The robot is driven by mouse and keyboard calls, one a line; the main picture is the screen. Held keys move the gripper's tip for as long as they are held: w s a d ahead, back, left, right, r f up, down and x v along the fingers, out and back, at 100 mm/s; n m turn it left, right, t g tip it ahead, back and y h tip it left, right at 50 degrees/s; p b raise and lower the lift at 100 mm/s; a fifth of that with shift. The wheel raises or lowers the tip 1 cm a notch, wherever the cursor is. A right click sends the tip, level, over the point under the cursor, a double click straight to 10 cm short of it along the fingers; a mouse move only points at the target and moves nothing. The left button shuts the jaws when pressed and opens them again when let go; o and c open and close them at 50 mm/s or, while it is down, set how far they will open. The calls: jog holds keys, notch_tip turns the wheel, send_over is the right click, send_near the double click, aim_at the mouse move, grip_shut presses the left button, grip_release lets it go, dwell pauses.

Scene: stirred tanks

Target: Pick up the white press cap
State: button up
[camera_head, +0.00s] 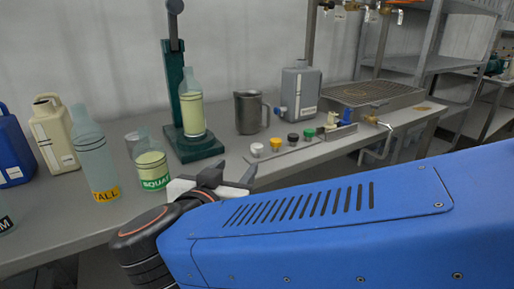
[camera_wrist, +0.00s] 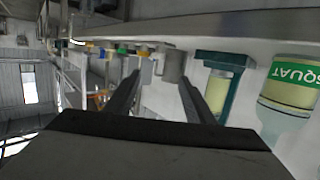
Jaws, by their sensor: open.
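The white press cap (camera_head: 257,149) is a small pale cap at the left end of a row of caps on the grey bench, in the head view. My gripper (camera_head: 213,180) is in front of the bench, to the left of and nearer than the white cap, apart from it. In the wrist view my gripper (camera_wrist: 160,80) has its two dark fingers spread with nothing between them. Small coloured caps show beyond them in that view, but I cannot tell which is the white one.
Next to the white cap are a yellow-red cap (camera_head: 276,144), a black cap (camera_head: 293,138) and a green cap (camera_head: 308,134).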

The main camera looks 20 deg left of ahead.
send_near(257, 146)
jog(key=x, duration=0.3)
jog(key=shift+a, duration=0.2)
jog(key=shift+x, duration=2.65)
jog(key=shift+d, duration=0.2)
jog(key=shift+c, duration=0.3)
jog(key=c, duration=1)
jog(key=shift+c, duration=0.2)
